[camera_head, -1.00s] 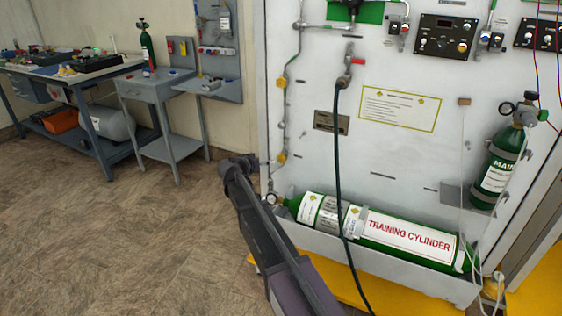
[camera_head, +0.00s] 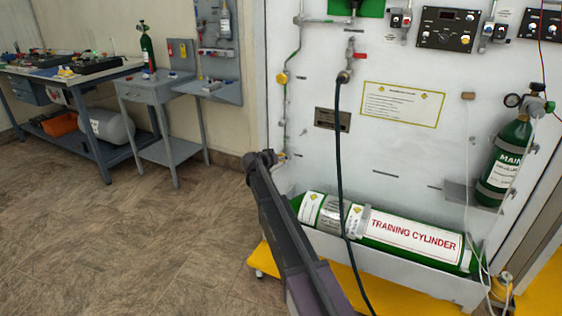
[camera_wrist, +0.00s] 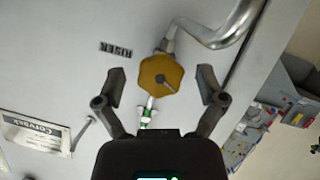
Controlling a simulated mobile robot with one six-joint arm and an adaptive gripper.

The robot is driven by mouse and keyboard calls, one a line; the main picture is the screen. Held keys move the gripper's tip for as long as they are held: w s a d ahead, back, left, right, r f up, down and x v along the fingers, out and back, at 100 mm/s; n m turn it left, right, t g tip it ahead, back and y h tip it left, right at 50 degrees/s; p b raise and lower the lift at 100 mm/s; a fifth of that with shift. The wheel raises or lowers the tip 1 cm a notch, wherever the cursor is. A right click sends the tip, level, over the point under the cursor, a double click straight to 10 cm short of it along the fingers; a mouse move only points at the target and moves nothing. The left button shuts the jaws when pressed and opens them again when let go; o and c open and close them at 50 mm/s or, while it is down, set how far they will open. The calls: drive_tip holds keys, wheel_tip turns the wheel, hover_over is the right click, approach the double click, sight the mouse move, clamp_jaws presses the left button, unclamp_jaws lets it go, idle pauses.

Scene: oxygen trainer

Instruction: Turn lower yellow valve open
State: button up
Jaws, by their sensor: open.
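In the wrist view a yellow-orange faceted valve knob (camera_wrist: 161,76) sits on the pale panel, at the end of a curved metal pipe. My gripper (camera_wrist: 162,74) is open, with one finger on each side of the knob and a visible gap on both sides. I cannot tell whether the fingertips are level with the knob in depth. In the head view the end of my arm is in front of the lower left pipe, and the lower valve is mostly hidden there. The upper yellow valve (camera_head: 282,77) shows higher on that pipe.
The green training cylinder (camera_head: 415,234) lies in a tray low on the panel. A dark hose (camera_head: 339,160) hangs right of my arm. The main cylinder (camera_head: 503,162) stands at the right. Workbenches (camera_head: 75,110) are far left. The floor at left is clear.

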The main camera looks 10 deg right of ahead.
idle(0.3)
drive_tip(key=c, duration=1.1)
drive_tip(key=shift+c, duration=0.2)
drive_tip(key=shift+w+n, duration=0.1)
drive_tip(key=shift+n, duration=0.2)
drive_tip(key=n+h+b, duration=0.1)
drive_tip(key=n, duration=0.1)
drive_tip(key=n+g+h+b, duration=0.1)
drive_tip(key=shift+d+f+n+h+b, duration=0.1)
drive_tip(key=shift+f+n+h+b, duration=0.05)
drive_tip(key=shift+n+h+b, duration=0.2)
drive_tip(key=n+h+b, duration=0.1)
drive_tip(key=n+b, duration=0.1)
drive_tip(key=n, duration=0.1)
drive_tip(key=shift+h, duration=0.35)
drive_tip(key=shift+n+h+b, duration=0.3)
drive_tip(key=shift+n+b, duration=0.2)
drive_tip(key=shift+n, duration=0.35)
